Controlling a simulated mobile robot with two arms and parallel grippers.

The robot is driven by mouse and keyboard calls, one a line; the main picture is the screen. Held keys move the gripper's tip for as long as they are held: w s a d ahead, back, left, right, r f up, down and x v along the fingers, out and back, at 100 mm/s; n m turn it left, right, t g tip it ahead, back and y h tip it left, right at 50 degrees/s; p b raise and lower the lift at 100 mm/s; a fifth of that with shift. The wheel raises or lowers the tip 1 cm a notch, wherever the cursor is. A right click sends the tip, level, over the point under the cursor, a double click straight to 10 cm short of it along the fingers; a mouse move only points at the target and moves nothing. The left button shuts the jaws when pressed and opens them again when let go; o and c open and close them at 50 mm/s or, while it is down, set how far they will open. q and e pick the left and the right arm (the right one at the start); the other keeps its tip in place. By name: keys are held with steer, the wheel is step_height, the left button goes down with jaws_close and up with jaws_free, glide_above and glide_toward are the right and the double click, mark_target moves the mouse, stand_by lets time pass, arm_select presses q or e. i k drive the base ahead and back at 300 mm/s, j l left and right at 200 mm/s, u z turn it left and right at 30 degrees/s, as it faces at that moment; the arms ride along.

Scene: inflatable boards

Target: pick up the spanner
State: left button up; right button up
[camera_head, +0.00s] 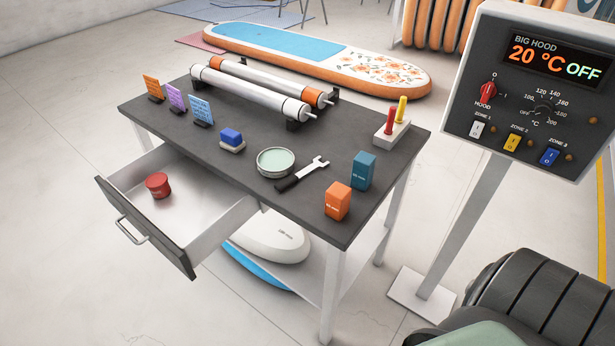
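The spanner (302,174) lies flat on the dark tabletop near its front right part. It has a black handle at its lower left end and a bright metal open jaw pointing to the upper right. It lies just right of a round pale green dish (276,162) and left of the orange and teal boxes. Neither gripper shows in the head view. At the lower right a dark ribbed part and a pale green surface cut into the picture.
The table (225,170) has an open drawer (190,205) with a red tin (157,185). An orange box (338,201), a teal box (363,170), a blue block (231,138), rollers (252,92) and small signs (177,98) stand on top. A control panel (530,85) on a post stands right.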

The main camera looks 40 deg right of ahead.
mark_target(302, 173)
steer(key=i+j+z, duration=0.1)
steer(key=z, duration=0.35)
steer(key=j+z, duration=0.1)
steer(key=z, duration=0.4)
steer(key=i+j+z, duration=0.1)
steer(key=z, duration=0.35)
steer(key=j+z, duration=0.2)
steer(key=z, duration=0.25)
